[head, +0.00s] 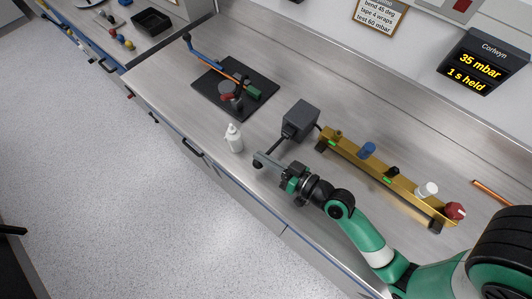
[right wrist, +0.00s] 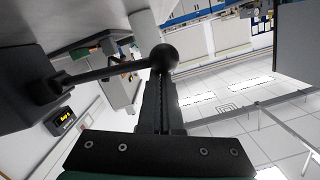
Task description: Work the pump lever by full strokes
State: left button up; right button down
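The pump (head: 300,120) is a dark grey box on the bench. Its lever (head: 272,150) reaches from the box toward the bench's front edge. In the right wrist view the lever is a dark rod (right wrist: 105,72) ending in a round black knob (right wrist: 165,57). My right gripper (head: 266,162) is at the lever's free end. Its fingers (right wrist: 158,95) look shut together, with the knob across their tips; whether they touch is hard to tell. The wall display (head: 475,72) reads 35 mbar and 1 s held. My left gripper is not in view.
A brass manifold (head: 385,175) with coloured caps lies right of the pump. A white bottle (head: 234,138) stands left of the lever. A black mat (head: 215,92) with a bending tool lies farther left. Bare bench lies between the mat and the pump.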

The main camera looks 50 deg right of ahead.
jog(key=r+p, duration=0.1)
jog(key=w+d+r+p, duration=0.1)
jog(key=r, duration=0.1)
jog(key=shift+w, duration=0.1)
jog(key=shift+d+r, duration=0.2)
jog(key=shift+d, duration=0.25)
pick_arm(q)
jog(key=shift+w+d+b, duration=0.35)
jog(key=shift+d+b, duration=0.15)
jog(key=shift+b, duration=0.55)
pick_arm(e)
jog(key=s+r, duration=0.1)
jog(key=s, duration=0.8)
jog(key=shift+s, duration=0.2)
jog(key=shift+r, duration=0.1)
